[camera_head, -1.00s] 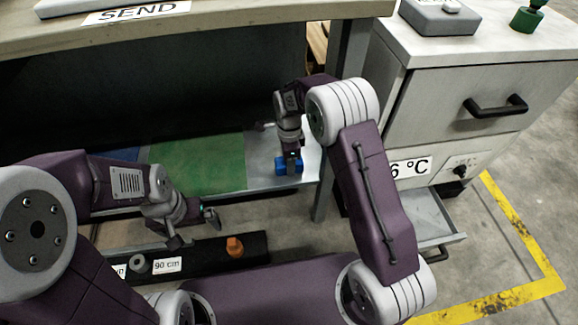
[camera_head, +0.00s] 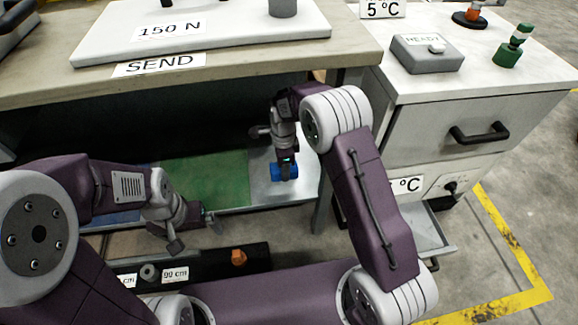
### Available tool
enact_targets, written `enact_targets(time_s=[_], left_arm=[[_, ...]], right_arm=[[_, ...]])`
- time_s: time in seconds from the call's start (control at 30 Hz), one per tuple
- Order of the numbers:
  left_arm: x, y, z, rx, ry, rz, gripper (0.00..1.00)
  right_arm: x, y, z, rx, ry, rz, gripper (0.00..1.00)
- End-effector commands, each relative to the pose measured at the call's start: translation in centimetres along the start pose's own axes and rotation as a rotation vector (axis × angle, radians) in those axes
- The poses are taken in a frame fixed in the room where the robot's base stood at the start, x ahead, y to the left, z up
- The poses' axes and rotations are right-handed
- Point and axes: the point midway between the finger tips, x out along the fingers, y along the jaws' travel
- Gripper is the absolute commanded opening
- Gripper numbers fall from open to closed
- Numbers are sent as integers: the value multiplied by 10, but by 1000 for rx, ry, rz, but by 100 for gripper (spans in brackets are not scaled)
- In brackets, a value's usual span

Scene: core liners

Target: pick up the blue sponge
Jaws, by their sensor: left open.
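The blue sponge (camera_head: 284,172) is a small blue piece at the silver right-hand section of the shelf under the bench. My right gripper (camera_head: 286,160) points down right at the sponge and overlaps it in the picture. Its fingertips are too small and partly hidden to tell whether they grip the sponge or only stand around it. My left gripper (camera_head: 197,232) is open and empty, in front of the shelf and well to the left of the sponge.
The shelf has a green section (camera_head: 205,178) left of the silver one. The SEND bench top (camera_head: 350,50) overhangs it. A grey drawer cabinet (camera_head: 450,110) stands at right, with an open lower drawer (camera_head: 432,235). A dark rail with an orange piece (camera_head: 238,257) lies in front.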

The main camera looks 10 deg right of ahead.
Motion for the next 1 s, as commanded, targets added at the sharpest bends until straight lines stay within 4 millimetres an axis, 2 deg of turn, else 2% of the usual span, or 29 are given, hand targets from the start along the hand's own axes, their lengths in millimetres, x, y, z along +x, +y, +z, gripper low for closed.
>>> enact_targets(time_s=[0.03,0.27,0.4,0.57,0.73,1.0], left_arm=[[-9,0,-1,0,-1,0,100],[-37,1,-4,0,-1,0,100],[-55,1,-6,0,-1,0,100],[-67,1,-7,0,-1,0,100],[-68,1,-7,0,-1,0,100],[-68,1,-7,0,-1,0,100]], right_arm=[[-3,1,11,-4,1,2,0],[-4,1,70,-5,1,2,0],[-4,1,116,-6,1,1,0],[0,1,158,-3,0,0,0],[2,0,176,-1,0,0,0],[3,1,181,1,1,1,0]])
